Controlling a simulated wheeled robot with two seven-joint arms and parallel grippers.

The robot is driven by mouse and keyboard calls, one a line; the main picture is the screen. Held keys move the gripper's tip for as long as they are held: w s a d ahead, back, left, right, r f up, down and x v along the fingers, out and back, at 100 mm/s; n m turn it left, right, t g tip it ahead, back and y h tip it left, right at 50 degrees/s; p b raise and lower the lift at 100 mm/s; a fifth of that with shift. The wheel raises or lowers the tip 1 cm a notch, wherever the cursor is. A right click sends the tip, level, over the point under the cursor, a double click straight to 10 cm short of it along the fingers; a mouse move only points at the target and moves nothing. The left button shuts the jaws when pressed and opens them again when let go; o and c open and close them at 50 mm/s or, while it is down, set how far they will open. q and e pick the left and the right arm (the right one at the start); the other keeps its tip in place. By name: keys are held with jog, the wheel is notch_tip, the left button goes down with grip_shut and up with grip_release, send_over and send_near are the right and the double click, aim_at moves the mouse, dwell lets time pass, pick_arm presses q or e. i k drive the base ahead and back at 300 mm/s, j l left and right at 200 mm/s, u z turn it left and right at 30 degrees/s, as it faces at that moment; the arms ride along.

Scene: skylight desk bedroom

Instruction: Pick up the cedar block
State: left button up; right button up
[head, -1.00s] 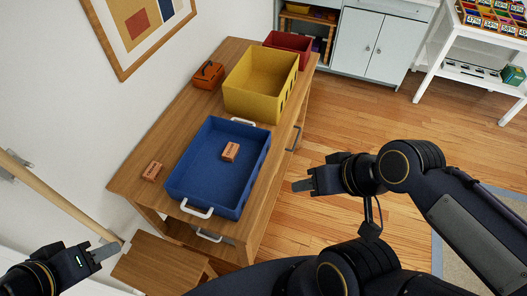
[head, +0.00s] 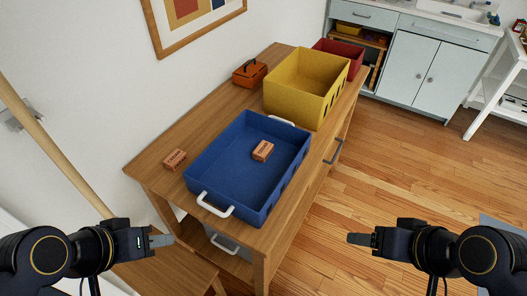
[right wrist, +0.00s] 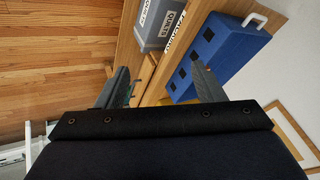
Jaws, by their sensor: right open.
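Two small reddish-brown wooden blocks with dark lettering show in the head view. One block (head: 262,151) lies inside the blue tray (head: 273,207). The other block (head: 174,160) lies on the wooden desk (head: 203,118), left of the tray. Their lettering is too small to tell which is the cedar one. My right gripper (head: 358,239) is open and empty, over the floor to the right of the desk; its spread fingers show in the right wrist view (right wrist: 162,82). My left gripper (head: 162,240) is near the desk's front left corner, seen edge-on and apart from both blocks.
The blue tray has white handles and raised walls. Behind it on the desk stand a yellow bin (head: 300,98), a red bin (head: 340,50) and an orange case (head: 249,73). A wooden pole (head: 50,150) leans at the left. A grey labelled box (right wrist: 163,22) sits below the desktop.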

aim_at(262, 152)
jog(key=k, duration=0.75)
jog(key=k+u, duration=0.15)
jog(key=u, duration=0.25)
jog(key=k+u, duration=0.1)
jog(key=u, duration=0.3)
jog(key=k+j+u, duration=0.1)
jog(key=u, duration=0.35)
jog(key=k+j+u, duration=0.1)
jog(key=u, duration=0.3)
jog(key=l+u, duration=0.4)
jog(key=l, duration=0.6)
jog(key=l+u, duration=0.4)
jog(key=l, duration=1.1)
jog(key=k+l, duration=0.15)
jog(key=l, duration=0.9)
